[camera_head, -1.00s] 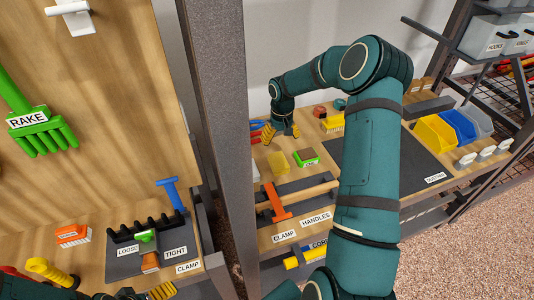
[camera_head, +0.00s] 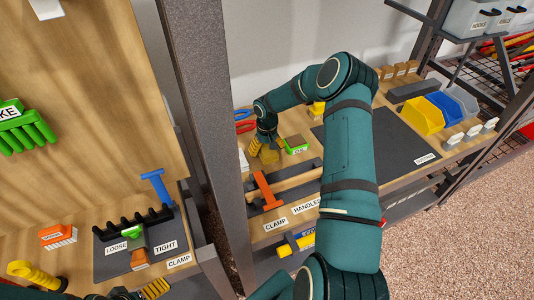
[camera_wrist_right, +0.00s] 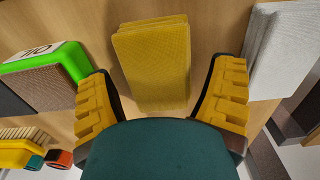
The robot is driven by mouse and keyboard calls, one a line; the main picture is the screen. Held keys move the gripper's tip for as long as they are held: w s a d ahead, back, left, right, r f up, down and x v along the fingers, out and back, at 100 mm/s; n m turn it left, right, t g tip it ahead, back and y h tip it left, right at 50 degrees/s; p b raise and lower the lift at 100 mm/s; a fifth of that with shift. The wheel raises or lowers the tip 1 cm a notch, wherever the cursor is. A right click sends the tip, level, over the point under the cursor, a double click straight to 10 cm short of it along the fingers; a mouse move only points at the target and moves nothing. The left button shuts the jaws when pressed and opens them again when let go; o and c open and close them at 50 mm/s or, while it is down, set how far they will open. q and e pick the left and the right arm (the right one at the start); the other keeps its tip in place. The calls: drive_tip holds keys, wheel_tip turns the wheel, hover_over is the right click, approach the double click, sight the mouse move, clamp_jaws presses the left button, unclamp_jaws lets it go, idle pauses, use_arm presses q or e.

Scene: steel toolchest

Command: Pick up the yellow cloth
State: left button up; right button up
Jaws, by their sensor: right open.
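The yellow cloth (camera_wrist_right: 152,62) is a folded, flat stack on the wooden surface, seen in the right wrist view. It lies between and beyond the two spread yellow fingers of my right gripper (camera_wrist_right: 163,88). The fingers are open, and neither visibly presses on the cloth. In the head view my right gripper (camera_head: 258,149) points down at the cloth (camera_head: 270,155), which it partly hides. The exact height of the fingers above the surface is hard to tell. My left gripper (camera_head: 146,291) shows only partly at the bottom edge of the head view, near the clamp board.
A green-framed block (camera_head: 296,145) lies just beside the cloth; it also shows in the wrist view (camera_wrist_right: 45,68). A pale grey stack (camera_wrist_right: 282,50) is on the other side. A dark post (camera_head: 205,120) rises to the left.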

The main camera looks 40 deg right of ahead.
sight(267, 149)
drive_tip(key=shift+f, duration=0.75)
drive_tip(key=shift+c, duration=0.3)
drive_tip(key=c, duration=0.9)
drive_tip(key=shift+r, duration=0.1)
wheel_tip(267, 149, up, 10)
drive_tip(key=shift+f+p, duration=0.1)
drive_tip(key=shift+p, duration=0.8)
drive_tip(key=o, duration=0.6)
drive_tip(key=c, duration=0.5)
